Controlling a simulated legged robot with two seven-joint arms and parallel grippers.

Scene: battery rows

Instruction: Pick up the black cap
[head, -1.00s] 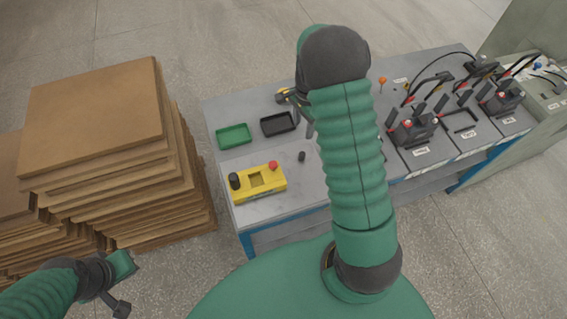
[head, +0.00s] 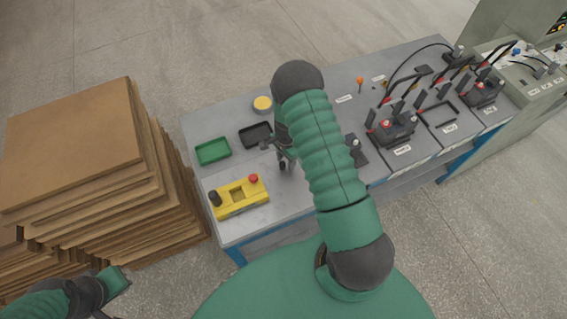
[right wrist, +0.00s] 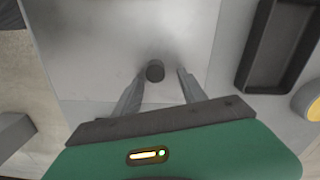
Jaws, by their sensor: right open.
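The black cap is a small dark cylinder; in the right wrist view the cap (right wrist: 155,71) stands on the grey worktop between my right gripper's two fingertips (right wrist: 162,73). The fingers are apart, with a gap on each side of the cap; their height above it is hard to tell. In the head view the right gripper (head: 285,153) points down at the table, right of the yellow box, and the cap (head: 282,166) shows only as a dark spot at the fingers. My left gripper (head: 118,282) is at the lower left, away from the table; its jaws are unclear.
A yellow control box (head: 238,208) with a black knob and red button lies near the front edge. A green tray (head: 213,151), a black tray (head: 246,131) and a yellow-topped round thing (head: 262,104) are behind. Battery stations fill the right side. Stacked cardboard (head: 75,140) stands left.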

